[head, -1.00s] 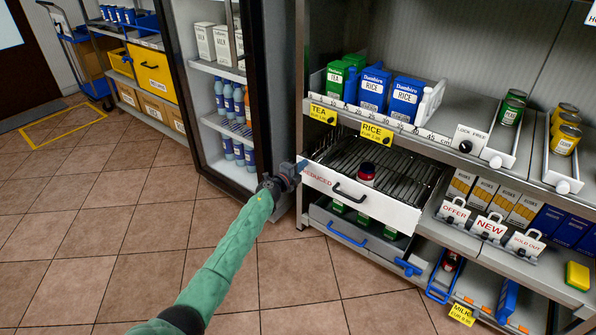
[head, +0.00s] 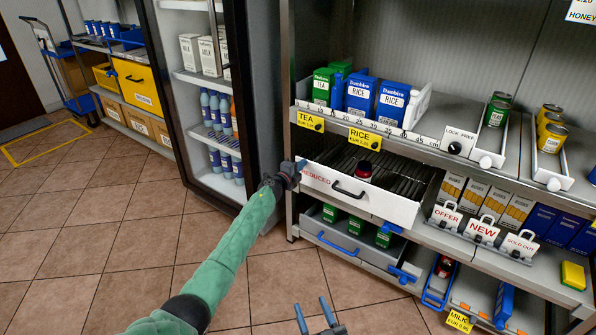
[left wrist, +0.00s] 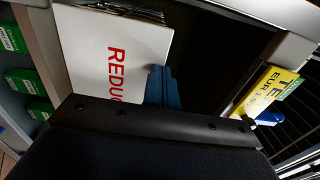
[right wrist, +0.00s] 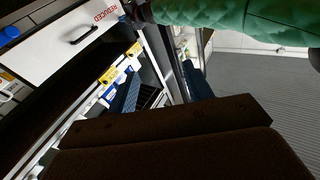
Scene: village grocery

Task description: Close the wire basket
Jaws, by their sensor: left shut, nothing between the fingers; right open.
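The wire basket (head: 405,208) is a pulled-out drawer under the rice shelf. It has a white front marked REDUCED, a black handle (head: 349,189) and dark wire bars, and it stands partly out. A dark jar with a red lid (head: 364,170) is in it. My left gripper (head: 299,166) is shut and empty at the left end of the front; contact is unclear. The front also shows in the left wrist view (left wrist: 105,55), beside the fingers (left wrist: 160,86). My right gripper (head: 312,307) is open and empty, low at the bottom edge, well away from the basket.
A grey drawer (head: 340,238) with green boxes is below the basket. The shelf above holds tea and rice boxes (head: 375,97). A fridge (head: 262,100) stands left. Signs (head: 483,231) and a yellow sponge (head: 572,275) are at right. The tiled floor (head: 110,235) is clear.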

